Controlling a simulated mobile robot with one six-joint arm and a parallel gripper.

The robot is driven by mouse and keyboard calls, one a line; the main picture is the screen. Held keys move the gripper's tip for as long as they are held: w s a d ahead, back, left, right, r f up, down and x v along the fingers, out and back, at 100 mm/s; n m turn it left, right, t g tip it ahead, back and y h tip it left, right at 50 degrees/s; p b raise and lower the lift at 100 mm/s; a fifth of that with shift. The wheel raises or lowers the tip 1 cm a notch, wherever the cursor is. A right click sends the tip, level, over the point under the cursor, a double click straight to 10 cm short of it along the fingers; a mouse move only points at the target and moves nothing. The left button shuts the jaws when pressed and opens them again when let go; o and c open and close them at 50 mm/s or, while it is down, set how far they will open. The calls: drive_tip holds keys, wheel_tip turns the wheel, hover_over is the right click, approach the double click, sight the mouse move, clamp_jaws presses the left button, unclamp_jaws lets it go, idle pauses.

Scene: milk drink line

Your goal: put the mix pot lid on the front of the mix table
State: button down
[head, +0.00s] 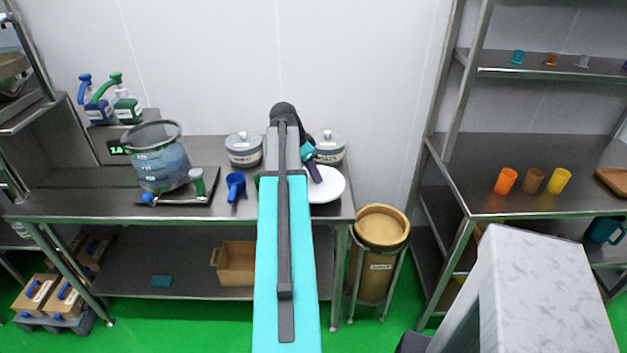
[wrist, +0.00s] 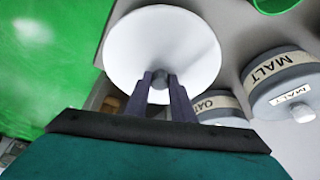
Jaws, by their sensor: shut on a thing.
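The mix pot lid, a round white disc with a small grey knob (head: 329,187), shows at the right end of the mix table (head: 80,207). My gripper (wrist: 161,84) is shut on the lid's knob in the wrist view, and the white disc (wrist: 160,38) spreads out beyond the fingers. In the head view my arm hides part of the lid and of the table's middle. I cannot tell whether the lid touches the table top. The mix pot (head: 160,160), a clear marked vessel, stands open on a dark plate at the table's left part.
Two lidded grey canisters (head: 243,149) (head: 330,148) stand at the table's back; the wrist view shows the malt canister (wrist: 285,85). A blue scoop (head: 235,186) lies left of my arm. A tan bin (head: 382,230) stands right of the table. The front strip left of my arm looks clear.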

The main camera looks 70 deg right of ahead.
sight(312, 178)
drive_tip(key=shift+f, duration=0.1)
idle(0.3)
drive_tip(key=shift+f+p, duration=0.65)
drive_tip(key=shift+f, duration=1)
drive_tip(key=shift+f, duration=0.15)
drive_tip(key=c, duration=1.5)
unclamp_jaws()
drive_tip(key=shift+b+v, duration=1.15)
drive_tip(key=shift+v, duration=5)
drive_tip(key=shift+d, duration=0.1)
